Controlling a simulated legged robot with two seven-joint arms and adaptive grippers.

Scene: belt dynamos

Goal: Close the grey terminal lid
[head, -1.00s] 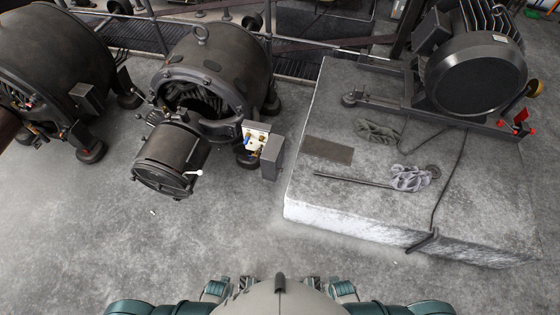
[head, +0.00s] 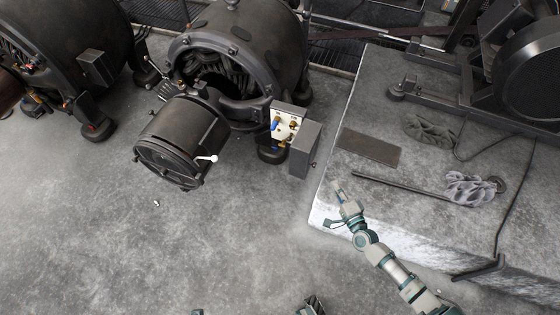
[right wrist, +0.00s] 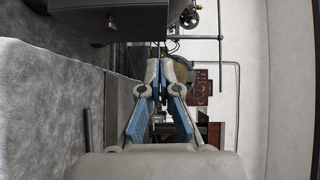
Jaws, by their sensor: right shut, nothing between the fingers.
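The terminal box (head: 285,126) on the middle dynamo (head: 240,50) shows its pale inside with blue and brass terminals. Its grey lid (head: 302,150) stands open, swung out to the right of the box. My right gripper (head: 338,187) is shut and empty. It is to the lower right of the lid, near the left edge of the stone plinth, and apart from the lid. In the right wrist view its fingers (right wrist: 161,75) meet at the tips. A dark box-shaped part fills the top of that view; I cannot tell if it is the lid. My left gripper does not show clearly.
The stone plinth (head: 335,222) bears a flat plate (head: 369,147), a rod (head: 400,186), a grey rag (head: 470,188) and a large machine.

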